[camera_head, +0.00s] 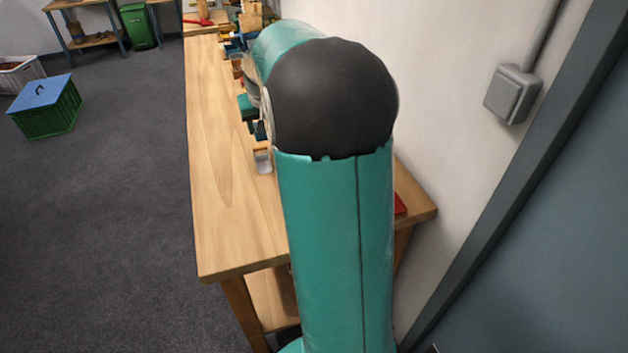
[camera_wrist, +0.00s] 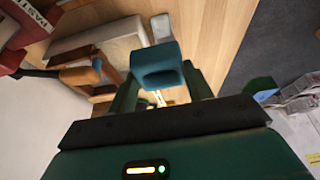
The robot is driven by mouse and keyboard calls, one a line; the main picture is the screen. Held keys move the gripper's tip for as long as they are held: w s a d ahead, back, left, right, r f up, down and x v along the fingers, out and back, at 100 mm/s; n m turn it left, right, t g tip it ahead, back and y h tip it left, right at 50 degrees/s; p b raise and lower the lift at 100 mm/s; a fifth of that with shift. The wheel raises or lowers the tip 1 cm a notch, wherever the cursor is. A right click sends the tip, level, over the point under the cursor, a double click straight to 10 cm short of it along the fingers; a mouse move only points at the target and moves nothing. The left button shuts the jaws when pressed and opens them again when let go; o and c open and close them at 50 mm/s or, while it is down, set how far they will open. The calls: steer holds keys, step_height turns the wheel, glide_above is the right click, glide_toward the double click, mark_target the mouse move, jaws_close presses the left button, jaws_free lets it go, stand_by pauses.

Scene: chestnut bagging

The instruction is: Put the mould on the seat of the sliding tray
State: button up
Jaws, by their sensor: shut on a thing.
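My gripper (camera_wrist: 163,88) points down the workbench, with its green fingers on either side of a blue block-like piece (camera_wrist: 157,62). I take this piece to be the mould; it is held between the fingers, and its lower part is hidden by my gripper. A small pale grey piece (camera_wrist: 161,28) shows just beyond it. In the head view my arm hides most of the gripper and what it holds. I cannot pick out the sliding tray or its seat with certainty.
The long wooden workbench (camera_head: 222,150) runs along the wall, its left side bare. A wood-handled tool (camera_wrist: 75,75) and a red lettered box (camera_wrist: 22,15) appear in the wrist view. A green crate with a blue lid (camera_head: 45,118) stands on the floor at left.

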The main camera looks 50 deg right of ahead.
steer(key=s+d+f, duration=0.1)
steer(key=s+f, duration=0.2)
steer(key=s, duration=0.1)
steer(key=s+f, duration=0.3)
steer(key=s, duration=0.1)
steer(key=s+d+f, duration=0.1)
steer(key=s+f, duration=0.1)
steer(key=s, duration=0.2)
steer(key=shift+s+d+f, duration=0.25)
steer(key=shift+d+f, duration=0.1)
steer(key=shift+f, duration=0.05)
steer(key=shift+s+d+f, duration=0.1)
steer(key=shift+s+f, duration=0.05)
steer(key=shift+f, duration=0.15)
steer(key=shift+s+d+f, duration=0.1)
steer(key=shift+s+f, duration=0.05)
steer(key=shift+f, duration=0.75)
steer(key=shift+s+f, duration=0.1)
steer(key=shift+f, duration=0.75)
steer(key=o, duration=1)
steer(key=shift+f, duration=0.15)
steer(key=shift+o, duration=0.4)
